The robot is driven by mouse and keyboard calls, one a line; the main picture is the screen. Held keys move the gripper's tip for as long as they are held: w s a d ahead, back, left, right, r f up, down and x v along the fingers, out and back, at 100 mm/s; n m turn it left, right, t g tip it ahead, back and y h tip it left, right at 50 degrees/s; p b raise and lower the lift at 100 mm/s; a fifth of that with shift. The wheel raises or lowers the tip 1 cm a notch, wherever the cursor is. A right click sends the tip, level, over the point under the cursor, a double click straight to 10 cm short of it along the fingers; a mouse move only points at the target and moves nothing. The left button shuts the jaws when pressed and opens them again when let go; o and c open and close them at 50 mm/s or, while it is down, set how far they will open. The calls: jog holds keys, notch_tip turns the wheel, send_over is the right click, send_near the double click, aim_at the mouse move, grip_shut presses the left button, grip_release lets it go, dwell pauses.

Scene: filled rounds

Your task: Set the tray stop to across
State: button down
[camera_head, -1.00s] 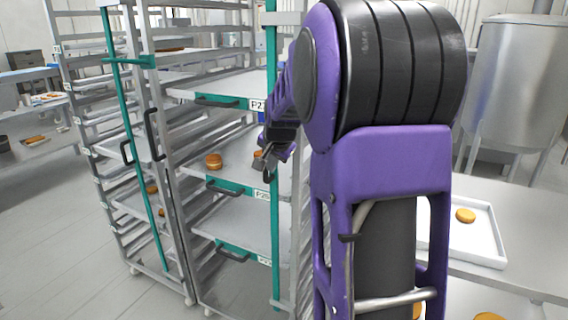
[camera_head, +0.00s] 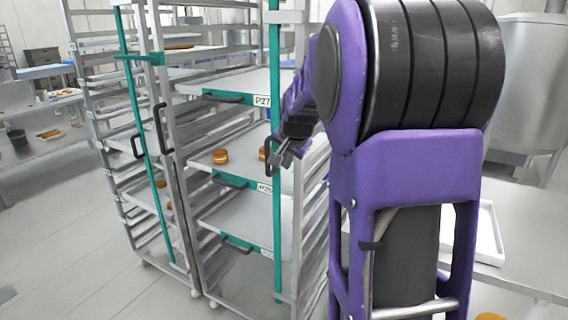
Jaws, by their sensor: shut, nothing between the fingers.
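A green upright bar (camera_head: 276,200), which looks like the tray stop, runs down the front right side of the nearer rack (camera_head: 187,190). A second green bar (camera_head: 143,130) stands upright at the front of the left rack, with a short green crosspiece (camera_head: 138,57) near its top. My gripper (camera_head: 279,160) is shut and empty, beside the nearer rack's green bar at the height of the middle tray. I cannot tell whether it touches the bar. My arm hides what lies to the right.
A round filled bun (camera_head: 220,156) sits on the middle tray. A white tray (camera_head: 487,240) lies on the table at right, below a steel vessel (camera_head: 525,95). The floor (camera_head: 70,250) at left is clear.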

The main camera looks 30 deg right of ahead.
jog(key=v, duration=0.8)
jog(key=shift+a+r, duration=0.15)
jog(key=shift+r, duration=0.25)
